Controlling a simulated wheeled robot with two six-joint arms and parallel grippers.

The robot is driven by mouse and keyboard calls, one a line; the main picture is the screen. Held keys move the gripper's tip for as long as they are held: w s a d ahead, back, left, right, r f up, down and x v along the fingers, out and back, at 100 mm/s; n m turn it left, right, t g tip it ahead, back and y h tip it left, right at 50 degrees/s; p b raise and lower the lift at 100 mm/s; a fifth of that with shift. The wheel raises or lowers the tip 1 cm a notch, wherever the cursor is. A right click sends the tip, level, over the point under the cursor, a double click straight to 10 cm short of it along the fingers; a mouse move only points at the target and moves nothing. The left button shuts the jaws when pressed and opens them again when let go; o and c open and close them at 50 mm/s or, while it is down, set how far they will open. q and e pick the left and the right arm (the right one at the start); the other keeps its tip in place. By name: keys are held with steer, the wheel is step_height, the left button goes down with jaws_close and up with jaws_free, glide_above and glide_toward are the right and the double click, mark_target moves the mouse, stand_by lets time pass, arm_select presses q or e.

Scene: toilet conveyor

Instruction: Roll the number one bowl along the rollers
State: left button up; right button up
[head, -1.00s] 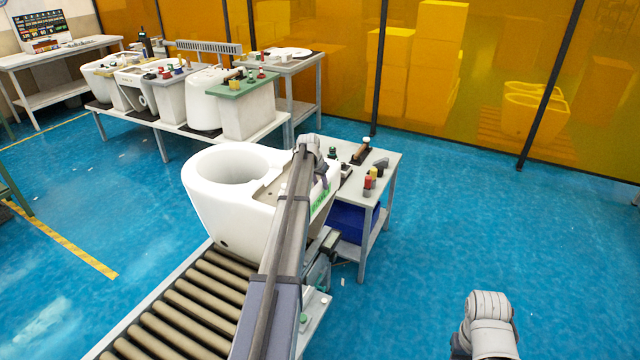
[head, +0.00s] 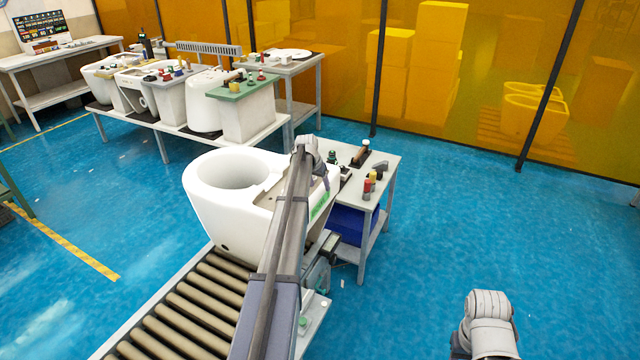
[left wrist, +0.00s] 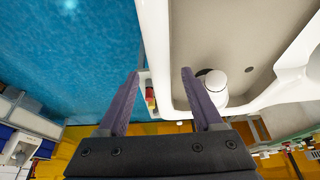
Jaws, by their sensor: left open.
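The white toilet bowl (head: 215,210) stands at the far end of the roller conveyor (head: 190,305), with a green mark (head: 320,207) on its right side. I cannot read a number on it. My left arm reaches over the conveyor, and my left gripper (head: 326,184) is at the bowl's right rear edge. In the left wrist view, the left gripper (left wrist: 160,85) is open, with the bowl's white rim (left wrist: 157,45) running between its two fingers. The fingers do not visibly squeeze the rim. My right arm shows at the lower right, but its gripper is out of view.
A small grey table (head: 385,160) with tools and a blue bin (head: 352,222) stands just right of the bowl. A bench (head: 262,128) with several toilet bowls is behind. Orange screens (head: 580,90) close the back. The blue floor at right is clear.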

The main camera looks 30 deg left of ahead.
arm_select(q)
steer(key=p+v, duration=0.3)
steer(key=v, duration=0.1)
steer(key=shift+s+d+r, duration=0.1)
steer(key=shift+s+r, duration=0.05)
steer(key=shift+r, duration=0.2)
steer(key=shift+f, duration=0.1)
steer(key=w+d+r+p, duration=0.2)
steer(key=d+r+p, duration=0.1)
steer(key=d, duration=1.5)
steer(key=s+d+f+m+g, duration=0.2)
steer(key=s+d+m+g, duration=0.1)
steer(key=s+d, duration=2.3)
steer(key=s+d+m, duration=0.1)
steer(key=s+d, duration=0.2)
steer(key=s, duration=0.3)
steer(key=s+d+m+g, duration=0.1)
steer(key=s+d, duration=0.1)
steer(key=s, duration=0.5)
steer(key=shift+s+d+r+g+y, duration=0.15)
steer(key=shift+d+r+g+y, duration=0.15)
steer(key=shift+d+y, duration=0.1)
